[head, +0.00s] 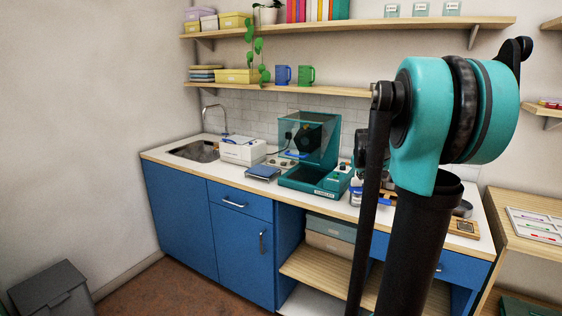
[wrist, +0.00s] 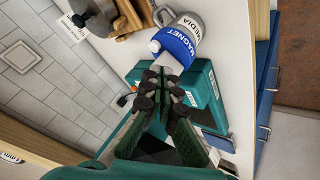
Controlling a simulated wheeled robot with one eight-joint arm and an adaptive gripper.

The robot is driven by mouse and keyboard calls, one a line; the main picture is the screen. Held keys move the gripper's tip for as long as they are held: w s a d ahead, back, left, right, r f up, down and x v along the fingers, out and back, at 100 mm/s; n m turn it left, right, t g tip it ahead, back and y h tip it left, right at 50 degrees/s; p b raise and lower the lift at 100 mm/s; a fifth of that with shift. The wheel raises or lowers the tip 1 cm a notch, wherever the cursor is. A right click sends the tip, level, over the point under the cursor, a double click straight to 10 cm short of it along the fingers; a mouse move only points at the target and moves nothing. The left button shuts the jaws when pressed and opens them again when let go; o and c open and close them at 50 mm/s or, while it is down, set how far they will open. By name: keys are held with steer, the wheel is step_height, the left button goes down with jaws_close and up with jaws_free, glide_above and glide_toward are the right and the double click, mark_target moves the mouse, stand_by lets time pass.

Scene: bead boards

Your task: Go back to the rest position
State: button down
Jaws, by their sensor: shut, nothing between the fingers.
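My gripper (wrist: 167,78) shows in the wrist view with its dark fingers together and nothing between them. It is above the counter, near a grey-white container labelled MEDIA (wrist: 190,27) with a blue MAGNET band (wrist: 178,49). The fingertips appear just short of the band in the picture; whether they touch it I cannot tell. In the head view my own teal and black arm stands in front of the counter's right part and hides most of the gripper.
A teal machine with a clear hood (head: 318,140) stands on the white counter (head: 163,158), beside a white box (head: 243,151) and the sink (head: 197,151). Shelves (head: 350,27) hang above. A wooden side table (head: 537,247) is at right, a grey bin (head: 52,290) at lower left.

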steer(key=s+a+f+m+g+y, duration=0.1)
steer(key=s+a+f, duration=0.4)
steer(key=s, duration=0.6)
steer(key=s+a+f+m+g+y, duration=0.1)
steer(key=s+a+f, duration=0.5)
steer(key=s, duration=0.5)
steer(key=s+a+f+m+g+y, duration=0.1)
steer(key=s+a+f, duration=0.5)
steer(key=s+f, duration=0.3)
steer(key=shift+s+f+m+g, duration=0.3)
steer(key=shift+s+m+g, duration=0.1)
steer(key=shift+s, duration=0.85)
